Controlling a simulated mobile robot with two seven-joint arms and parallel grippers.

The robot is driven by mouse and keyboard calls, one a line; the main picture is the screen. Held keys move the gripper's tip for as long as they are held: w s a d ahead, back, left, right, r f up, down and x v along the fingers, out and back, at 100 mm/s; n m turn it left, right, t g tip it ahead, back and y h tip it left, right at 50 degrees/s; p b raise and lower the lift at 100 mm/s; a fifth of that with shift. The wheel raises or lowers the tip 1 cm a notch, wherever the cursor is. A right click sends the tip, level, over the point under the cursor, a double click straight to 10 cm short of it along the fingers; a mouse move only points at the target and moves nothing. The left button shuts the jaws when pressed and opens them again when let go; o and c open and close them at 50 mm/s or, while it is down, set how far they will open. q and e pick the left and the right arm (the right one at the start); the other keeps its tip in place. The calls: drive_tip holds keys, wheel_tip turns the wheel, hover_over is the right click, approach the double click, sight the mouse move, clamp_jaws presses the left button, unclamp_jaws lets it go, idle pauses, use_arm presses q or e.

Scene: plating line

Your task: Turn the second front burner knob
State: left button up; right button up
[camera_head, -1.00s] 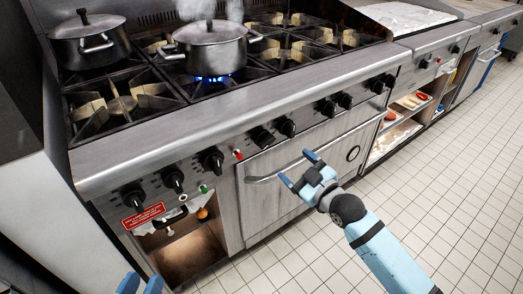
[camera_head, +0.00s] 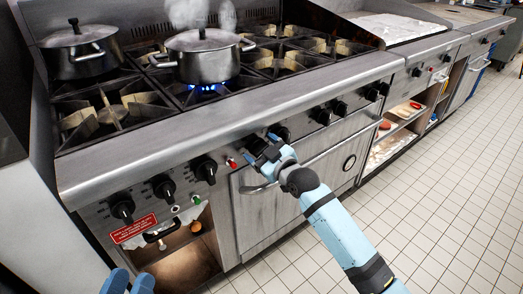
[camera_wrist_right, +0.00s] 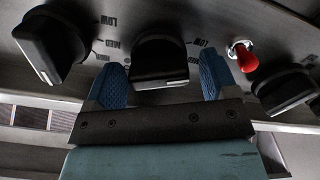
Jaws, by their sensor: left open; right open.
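A row of black burner knobs runs along the steel front panel (camera_head: 225,135) of the range. My right gripper (camera_head: 262,150) is open at the panel just right of that button, mostly covering a knob there. In the right wrist view, a black knob (camera_wrist_right: 158,62) sits between its two blue fingers (camera_wrist_right: 160,82), with visible gaps; I cannot tell whether they touch it. My left gripper (camera_head: 128,283) is open at the bottom edge, away from the knobs.
A neighbouring knob (camera_head: 281,132) is close to my right gripper. An oven door handle (camera_head: 258,188) lies below it. A steaming pot (camera_head: 203,60) stands over a blue flame; another pot (camera_head: 80,52) stands at the back left. The tiled floor (camera_head: 440,190) is clear on the right.

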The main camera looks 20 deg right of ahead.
drive_tip(key=shift+c, duration=0.3)
drive_tip(key=c, duration=0.9)
